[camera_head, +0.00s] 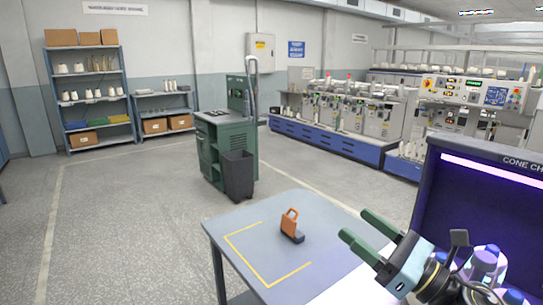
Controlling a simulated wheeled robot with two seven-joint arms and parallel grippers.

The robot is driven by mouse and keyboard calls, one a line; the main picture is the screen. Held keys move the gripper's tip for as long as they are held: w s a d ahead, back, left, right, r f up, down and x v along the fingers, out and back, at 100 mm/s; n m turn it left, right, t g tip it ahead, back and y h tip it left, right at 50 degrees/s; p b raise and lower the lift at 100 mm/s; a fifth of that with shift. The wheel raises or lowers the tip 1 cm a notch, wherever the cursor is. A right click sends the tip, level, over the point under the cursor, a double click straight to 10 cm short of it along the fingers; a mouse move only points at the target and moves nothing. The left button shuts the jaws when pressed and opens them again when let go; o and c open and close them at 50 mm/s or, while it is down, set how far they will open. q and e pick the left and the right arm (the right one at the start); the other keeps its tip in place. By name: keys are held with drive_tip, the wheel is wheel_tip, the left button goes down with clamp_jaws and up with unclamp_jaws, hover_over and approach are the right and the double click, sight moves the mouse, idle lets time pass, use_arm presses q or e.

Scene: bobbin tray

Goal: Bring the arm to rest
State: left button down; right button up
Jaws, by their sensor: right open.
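My right gripper (357,225) reaches in from the lower right, with two green fingers spread apart and nothing between them. It is over the right part of the grey table (255,215), right of a small orange-handled item with a dark base (291,225), and apart from it. The item stands on the table beside a yellow corner marking (248,258). My left gripper is not in view. No tray can be made out.
A dark inspection booth (440,195) with a purple-lit strip stands at the right, close to my right arm, with white and purple cones (484,262) in it. A black bin (237,175) and green cabinet (213,150) stand behind the table. Open floor lies left.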

drive_tip(key=s+d+f+m+h, duration=0.2)
drive_tip(key=d+f+m+h, duration=0.2)
drive_tip(key=f+m+h, duration=0.75)
drive_tip(key=s+d+f+m+h, duration=0.2)
drive_tip(key=d+f+m+h, duration=0.2)
drive_tip(key=m, duration=1.4)
drive_tip(key=s+a+f+m+g, duration=0.1)
drive_tip(key=s+f+m+g, duration=0.55)
drive_tip(key=s, duration=0.45)
drive_tip(key=s+a+f+m+g, duration=0.2)
drive_tip(key=s+f+m+g, duration=0.5)
drive_tip(key=s, duration=0.5)
wheel_tip(320, 180, down, 25)
use_arm(q)
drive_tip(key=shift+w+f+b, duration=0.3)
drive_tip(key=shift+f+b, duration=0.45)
drive_tip(key=shift+b, duration=0.05)
use_arm(e)
drive_tip(key=s+d+f, duration=0.3)
drive_tip(key=s+f, duration=1.4)
drive_tip(key=shift+s+d+n+g, duration=0.15)
drive_tip(key=shift+s+n+g, duration=0.05)
drive_tip(key=shift+n+g, duration=0.2)
